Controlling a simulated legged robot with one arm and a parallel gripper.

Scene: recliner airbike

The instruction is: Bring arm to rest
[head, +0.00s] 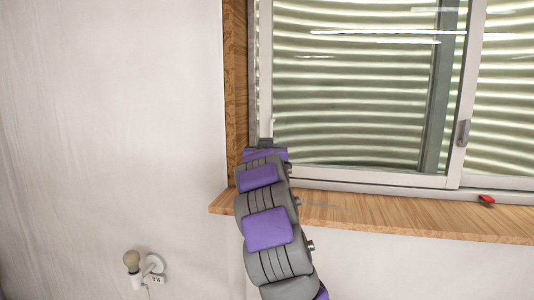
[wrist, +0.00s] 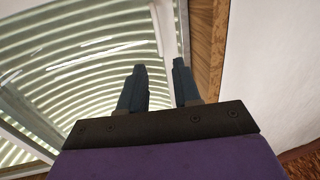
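My arm, purple and grey, reaches up in front of the window's left side in the head view. My gripper (wrist: 160,88) shows in the wrist view as two dark fingers with a gap between them. It is open and nothing is between the fingers. The fingers point toward the window frame near the wooden side trim. In the head view the gripper's fingers are hidden behind the end of the arm.
A window (head: 360,85) with a corrugated surface behind its glass fills the upper right. A wooden sill (head: 400,217) runs below it, with a small red object (head: 486,199) on it. A bulb fixture (head: 134,262) is on the white wall at lower left.

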